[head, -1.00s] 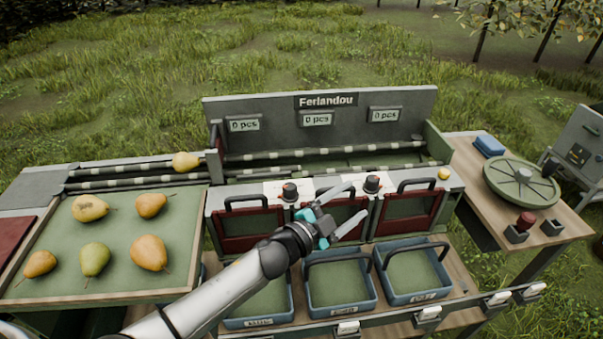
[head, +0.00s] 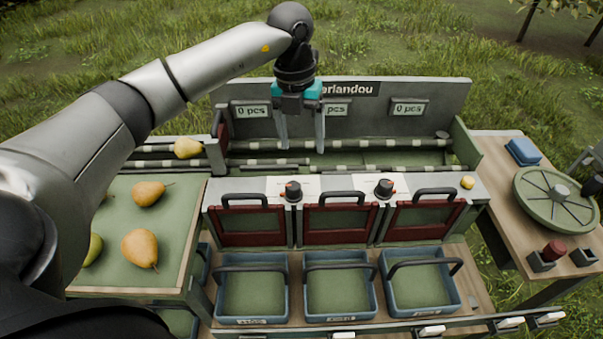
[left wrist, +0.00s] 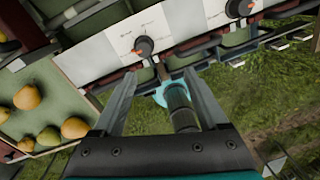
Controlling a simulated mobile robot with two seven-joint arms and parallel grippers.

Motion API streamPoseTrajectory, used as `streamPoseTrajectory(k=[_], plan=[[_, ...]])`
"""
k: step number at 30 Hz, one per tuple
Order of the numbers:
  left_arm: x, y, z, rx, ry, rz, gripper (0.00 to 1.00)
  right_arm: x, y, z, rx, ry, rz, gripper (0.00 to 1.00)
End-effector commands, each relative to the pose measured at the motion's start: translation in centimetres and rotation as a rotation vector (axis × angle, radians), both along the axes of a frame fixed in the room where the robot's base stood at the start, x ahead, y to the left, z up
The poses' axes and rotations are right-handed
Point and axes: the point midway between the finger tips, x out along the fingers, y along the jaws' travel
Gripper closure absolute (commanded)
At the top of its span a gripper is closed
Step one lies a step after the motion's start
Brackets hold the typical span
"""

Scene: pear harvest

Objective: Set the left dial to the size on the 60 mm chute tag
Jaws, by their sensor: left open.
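The left dial (head: 293,191) is a black knob with a red mark on a white plate on the machine's front ledge. It also shows in the left wrist view (left wrist: 145,46), ahead of the fingers. A second, right dial (head: 384,188) sits further right on the ledge. My left gripper (head: 302,148) points down with fingers apart and empty, above and behind the left dial, not touching it. The chute tags (head: 251,321) on the blue bins' fronts are too small to read. My right gripper is not in view.
Three red gates with black handles (head: 340,224) line the machine front, above blue bins (head: 337,285). Pears (head: 140,247) lie on a green tray at left. A yellow button (head: 467,182) is at the ledge's right end. A side table (head: 500,150) holds a round green wheel.

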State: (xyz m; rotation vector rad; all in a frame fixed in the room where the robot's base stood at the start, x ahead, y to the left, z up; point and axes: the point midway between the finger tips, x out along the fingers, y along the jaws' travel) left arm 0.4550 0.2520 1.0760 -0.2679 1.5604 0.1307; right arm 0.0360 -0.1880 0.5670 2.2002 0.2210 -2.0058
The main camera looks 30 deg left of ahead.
Motion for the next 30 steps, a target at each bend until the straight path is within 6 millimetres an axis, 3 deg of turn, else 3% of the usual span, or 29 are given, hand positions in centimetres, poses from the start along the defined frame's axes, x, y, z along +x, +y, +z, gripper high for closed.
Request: streamPoseTrajectory(k=[3,8,24,30], plan=[[-0.2,2.0,0.9,0.076,0.011,0.031,0.24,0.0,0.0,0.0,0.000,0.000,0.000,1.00],[-0.3,2.4,-0.2,0.092,0.018,0.037,0.24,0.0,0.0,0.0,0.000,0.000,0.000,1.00],[-0.4,2.2,-11.1,0.086,0.018,0.034,0.24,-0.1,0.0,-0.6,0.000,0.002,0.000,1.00],[-0.3,2.2,-13.6,0.085,0.015,0.035,0.24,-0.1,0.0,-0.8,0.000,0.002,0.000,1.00]])
